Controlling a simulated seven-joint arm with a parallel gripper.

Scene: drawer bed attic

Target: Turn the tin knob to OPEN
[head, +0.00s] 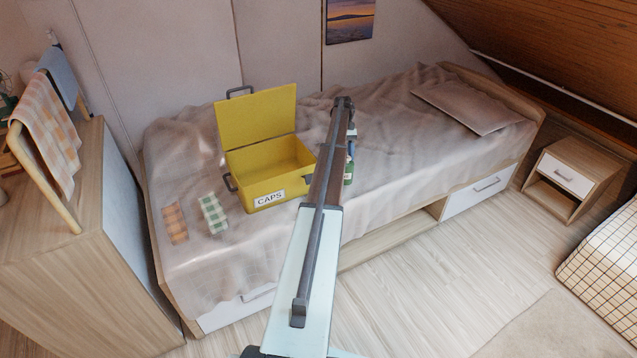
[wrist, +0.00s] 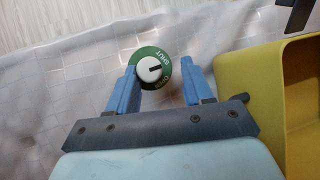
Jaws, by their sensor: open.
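The tin (head: 348,174) is green and stands on the bed, partly hidden behind my arm in the head view. In the wrist view its green top (wrist: 153,51) carries white lettering, SHUT and what looks like OPEN. The white knob (wrist: 149,70) at its centre has a dark pointer mark toward the right; which word it lines up with is hard to tell. My gripper (wrist: 159,69) is open over the tin, with blue fingers on either side of the knob. The left finger overlaps the green rim; the right finger is apart from it. Neither visibly touches the knob.
A yellow box (head: 258,138), lid up and labelled CAPS, stands close beside the tin; its wall (wrist: 252,95) is near my right finger in the wrist view.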

